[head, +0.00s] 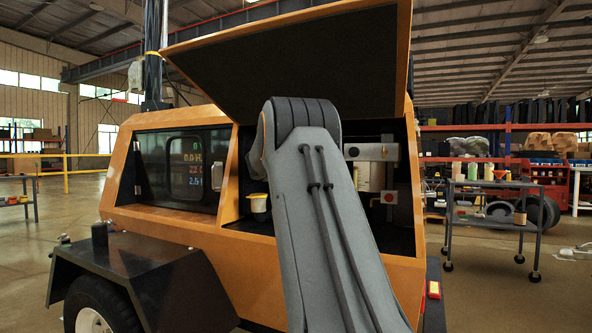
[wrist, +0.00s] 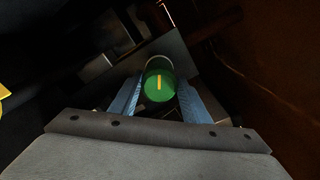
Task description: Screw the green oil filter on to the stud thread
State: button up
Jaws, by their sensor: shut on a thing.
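The green oil filter (wrist: 159,86) shows in the wrist view as a green cylinder with a yellow stripe on its near end. My gripper (wrist: 160,100) has a blue finger on each side of the filter and is shut on it. A pale rim shows at the filter's far end, close to a grey metal block (wrist: 150,57). The stud thread is hidden, so I cannot tell whether the filter touches it. In the head view my arm hides the gripper and the filter inside the open bay.
The orange light tower housing (head: 240,262) has its lid (head: 300,60) raised above the bay. A white and yellow cup (head: 259,206) stands on the ledge left of my arm. Metal parts (head: 372,152) sit right of my arm. A tool cart (head: 490,205) stands farther right.

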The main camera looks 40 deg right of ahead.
jog(key=shift+s+d+r+m+b, duration=0.15)
jog(key=shift+r+m+b, duration=0.15)
jog(key=shift+m+b, duration=0.5)
jog(key=m+b, duration=0.5)
jog(key=b, duration=0.1)
jog(key=shift+d, duration=0.1)
jog(key=o, duration=1.2)
jog(key=shift+s+d+f, duration=0.1)
jog(key=shift+d, duration=0.05)
jog(key=shift+o, duration=0.2)
jog(key=shift+a+f, duration=0.15)
jog(key=shift+a, duration=0.05)
